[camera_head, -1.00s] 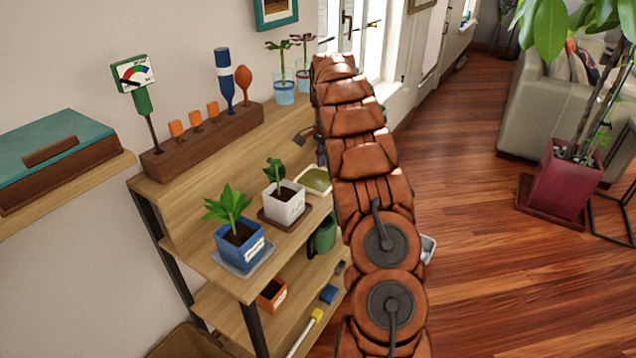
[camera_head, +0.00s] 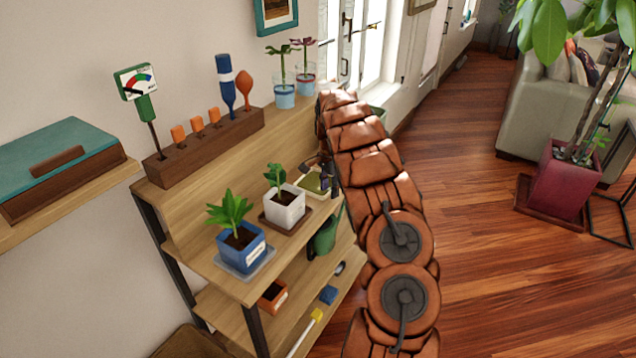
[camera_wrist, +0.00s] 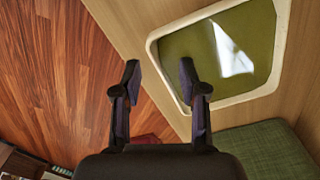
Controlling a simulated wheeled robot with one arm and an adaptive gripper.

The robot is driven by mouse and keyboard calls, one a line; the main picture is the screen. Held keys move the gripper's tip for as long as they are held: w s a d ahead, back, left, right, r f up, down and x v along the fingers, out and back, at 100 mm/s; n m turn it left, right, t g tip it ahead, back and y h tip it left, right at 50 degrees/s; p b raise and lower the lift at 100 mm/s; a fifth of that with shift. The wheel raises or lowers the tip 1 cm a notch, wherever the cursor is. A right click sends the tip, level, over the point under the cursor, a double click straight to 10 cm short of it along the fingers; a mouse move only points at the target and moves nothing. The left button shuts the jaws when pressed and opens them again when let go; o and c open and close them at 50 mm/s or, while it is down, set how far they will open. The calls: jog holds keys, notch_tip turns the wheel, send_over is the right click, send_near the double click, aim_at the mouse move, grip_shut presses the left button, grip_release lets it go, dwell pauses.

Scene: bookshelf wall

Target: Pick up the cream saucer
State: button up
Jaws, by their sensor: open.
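The cream saucer (camera_wrist: 281,35) is a rounded rectangular dish with a cream rim and a green inside, lying on the wooden shelf in the wrist view. In the head view its rim (camera_head: 318,196) shows behind the white pot, partly hidden by my gripper and arm. My gripper (camera_wrist: 160,75) is open and empty. Its right fingertip overlaps the saucer's near left edge in the wrist view, and its left fingertip shows against the floor. In the head view my gripper (camera_head: 325,172) is at the saucer; whether it touches cannot be told.
A white potted plant (camera_head: 286,210) on a brown saucer and a blue potted plant (camera_head: 240,250) stand close by on the same shelf. A green watering can (camera_head: 325,238) is below. A green textured surface (camera_wrist: 262,148) lies beside the saucer. Open floor (camera_head: 480,270) is at right.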

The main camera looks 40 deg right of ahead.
jog(key=shift+f, duration=0.3)
grip_shut()
dwell(0.4)
